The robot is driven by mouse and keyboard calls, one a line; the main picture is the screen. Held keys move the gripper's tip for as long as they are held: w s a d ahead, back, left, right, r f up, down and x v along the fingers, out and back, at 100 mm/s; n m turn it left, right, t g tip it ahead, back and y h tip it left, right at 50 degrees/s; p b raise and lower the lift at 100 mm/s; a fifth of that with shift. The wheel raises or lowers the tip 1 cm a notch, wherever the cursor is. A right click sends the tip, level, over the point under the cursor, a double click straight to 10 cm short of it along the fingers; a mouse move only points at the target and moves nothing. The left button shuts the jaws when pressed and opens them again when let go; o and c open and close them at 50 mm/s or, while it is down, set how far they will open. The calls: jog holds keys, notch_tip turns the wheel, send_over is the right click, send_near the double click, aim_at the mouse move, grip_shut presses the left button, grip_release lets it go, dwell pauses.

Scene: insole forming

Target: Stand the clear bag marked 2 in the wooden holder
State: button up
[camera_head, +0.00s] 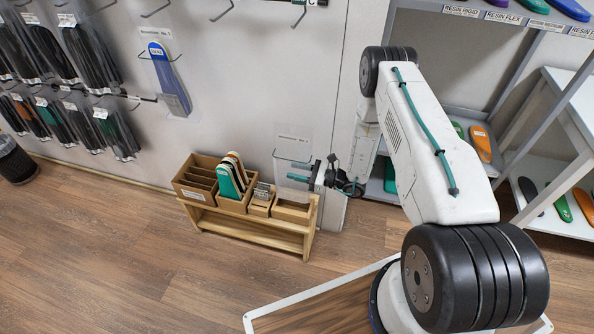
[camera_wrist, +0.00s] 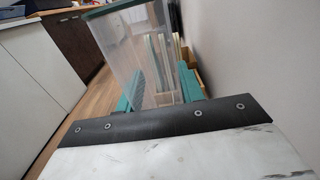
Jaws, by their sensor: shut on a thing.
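The clear bag (camera_head: 292,147) is upright at the right end of the low wooden stand, with a pale label strip near its top. My gripper (camera_head: 299,171) is shut on it, with teal fingers. In the wrist view the clear bag (camera_wrist: 128,48) stands between the teal fingers of my gripper (camera_wrist: 160,90), with a dark green top edge. No number is readable on it. The wooden holder with slots (camera_head: 196,194) is at the left end of the stand, to the left of the bag. I cannot tell whether the bag touches the box below it.
The stand (camera_head: 250,229) also carries a box of insoles (camera_head: 233,203), a small box (camera_head: 260,208) and a right-end box (camera_head: 291,213). The wall behind holds several hooks and hanging packs. A shelf rack (camera_head: 529,22) stands at right. The wooden floor in front is clear.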

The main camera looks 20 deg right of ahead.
aim_at(297, 189)
jog(key=shift+f, duration=5.1)
jog(key=o, duration=1)
jog(key=v, duration=0.7)
jog(key=shift+s+d, duration=0.25)
